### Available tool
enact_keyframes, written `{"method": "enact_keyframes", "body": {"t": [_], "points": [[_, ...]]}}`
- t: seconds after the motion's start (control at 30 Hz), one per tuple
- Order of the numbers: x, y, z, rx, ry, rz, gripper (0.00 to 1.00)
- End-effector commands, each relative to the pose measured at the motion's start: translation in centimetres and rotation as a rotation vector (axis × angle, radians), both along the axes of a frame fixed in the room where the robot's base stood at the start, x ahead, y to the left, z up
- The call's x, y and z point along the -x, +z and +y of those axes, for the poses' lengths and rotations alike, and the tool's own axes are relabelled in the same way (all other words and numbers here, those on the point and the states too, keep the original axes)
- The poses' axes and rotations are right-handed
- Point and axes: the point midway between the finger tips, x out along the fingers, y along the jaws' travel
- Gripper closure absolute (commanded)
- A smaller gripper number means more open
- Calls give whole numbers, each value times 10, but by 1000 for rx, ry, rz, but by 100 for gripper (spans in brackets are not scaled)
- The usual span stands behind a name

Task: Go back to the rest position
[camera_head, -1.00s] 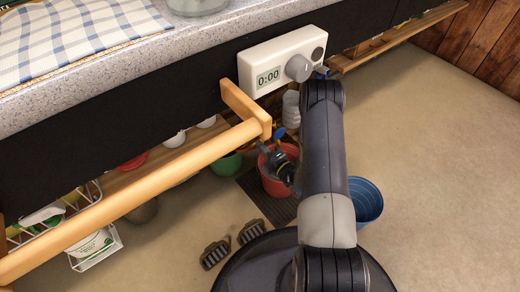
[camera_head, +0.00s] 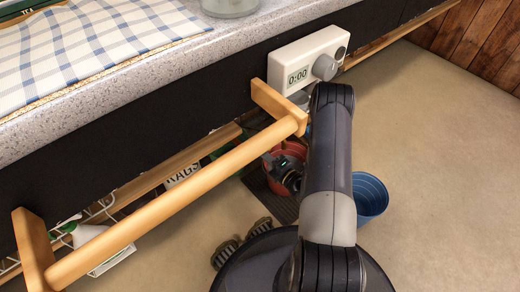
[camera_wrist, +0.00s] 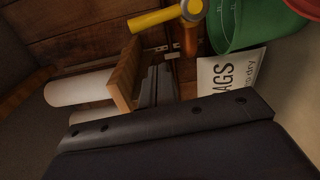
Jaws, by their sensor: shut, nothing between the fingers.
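My gripper (camera_head: 272,161) is small and partly hidden behind my arm in the head view. It is low under the counter's edge, over the red bucket (camera_head: 299,148) in the picture; I cannot tell its height above it. It looks shut and empty. My dark arm reaches up the middle of the head view, its elbow just below the white timer.
A wooden rail (camera_head: 170,205) juts from the counter front, left of my arm. The white timer (camera_head: 305,60) reads 0:00. A blue bucket (camera_head: 370,203) stands right of my arm. Floor at right is clear.

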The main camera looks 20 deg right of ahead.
Motion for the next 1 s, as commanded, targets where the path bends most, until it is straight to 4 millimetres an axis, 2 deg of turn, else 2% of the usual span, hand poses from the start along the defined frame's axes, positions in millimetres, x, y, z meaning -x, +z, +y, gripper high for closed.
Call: {"method": "enact_keyframes", "body": {"t": [0.2,0.43,0.63,1.0], "points": [[33,2,-15,-3,-4,3,100],[54,1,-24,-2,-1,1,100],[60,0,-25,-1,1,0,100],[57,0,-23,0,3,-1,100]]}}
